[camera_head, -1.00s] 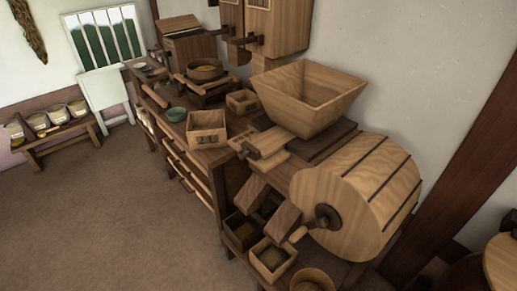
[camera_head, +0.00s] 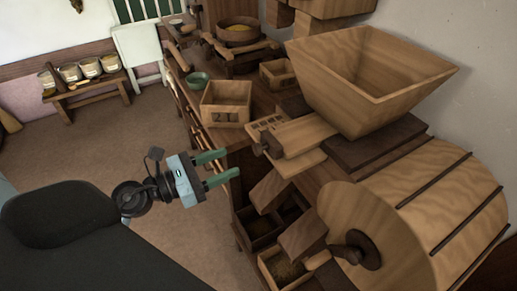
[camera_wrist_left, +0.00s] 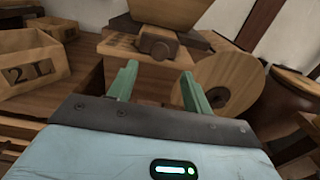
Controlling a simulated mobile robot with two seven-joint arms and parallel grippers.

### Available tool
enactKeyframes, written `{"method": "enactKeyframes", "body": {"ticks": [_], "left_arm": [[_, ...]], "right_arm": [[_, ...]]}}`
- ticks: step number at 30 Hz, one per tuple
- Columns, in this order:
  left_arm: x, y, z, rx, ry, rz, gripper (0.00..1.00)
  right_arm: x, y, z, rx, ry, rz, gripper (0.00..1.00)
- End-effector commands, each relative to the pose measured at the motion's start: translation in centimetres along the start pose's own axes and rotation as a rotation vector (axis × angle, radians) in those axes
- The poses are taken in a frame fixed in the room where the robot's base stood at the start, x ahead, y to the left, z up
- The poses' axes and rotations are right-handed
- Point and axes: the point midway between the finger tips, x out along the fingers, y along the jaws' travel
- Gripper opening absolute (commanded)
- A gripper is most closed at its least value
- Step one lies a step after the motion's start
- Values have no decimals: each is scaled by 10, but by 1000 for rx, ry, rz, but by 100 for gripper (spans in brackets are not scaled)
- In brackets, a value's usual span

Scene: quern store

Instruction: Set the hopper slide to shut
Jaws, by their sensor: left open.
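The wooden hopper (camera_head: 375,78) stands on the bench above the drum machine. Its slide (camera_head: 296,136) sticks out below it to the left, with dark marks on top and a dark knob (camera_head: 268,144) at its outer end. The knob also shows straight ahead in the left wrist view (camera_wrist_left: 158,43). My left gripper (camera_head: 230,164) is open and empty, with green fingers pointing at the knob from the left and a little short of it. In the left wrist view, the knob lies beyond and above the fingertips (camera_wrist_left: 158,75). My right gripper does not show.
A wooden drum (camera_head: 420,220) with a dark crank hub (camera_head: 357,250) stands at right. A numbered box (camera_head: 226,103), a green bowl (camera_head: 197,79) and a round sieve (camera_head: 238,33) are on the bench. Chutes and bins (camera_head: 284,268) sit below the slide. Open floor lies left.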

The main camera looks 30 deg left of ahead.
Motion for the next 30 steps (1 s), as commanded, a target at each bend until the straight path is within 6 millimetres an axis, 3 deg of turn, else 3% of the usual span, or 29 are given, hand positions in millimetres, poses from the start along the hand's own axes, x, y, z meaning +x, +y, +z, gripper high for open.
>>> {"method": "enactKeyframes", "body": {"ticks": [18, 30], "left_arm": [[71, 0, 2, -7, -4, 2, 50], [77, 0, 0, -7, -1, 2, 49]], "right_arm": [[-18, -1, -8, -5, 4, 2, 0], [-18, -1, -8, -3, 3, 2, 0]]}}
